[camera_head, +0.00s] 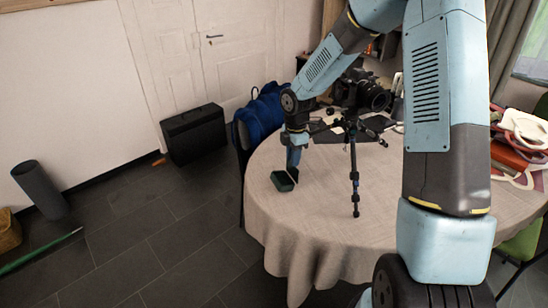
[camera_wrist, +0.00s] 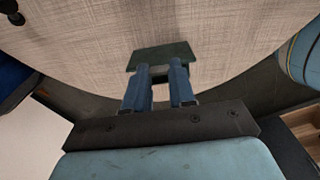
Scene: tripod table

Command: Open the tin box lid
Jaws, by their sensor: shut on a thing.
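A small dark green tin box (camera_head: 282,181) stands on the cloth-covered round table (camera_head: 320,190), near its left edge. My gripper (camera_head: 293,172) reaches down to it from above and behind. In the wrist view my two blue fingers (camera_wrist: 162,68) are shut on a dark green part of the tin box (camera_wrist: 163,54), which lies between and beyond the fingertips. Whether the lid stands open or lies closed is too small to tell. The fingers hide part of the box.
A camera on a black tripod (camera_head: 354,175) stands on the table to the right of the box. A blue bag (camera_head: 262,112) is behind the table's left edge. A black case (camera_head: 194,133) stands on the floor. The table's front left is clear.

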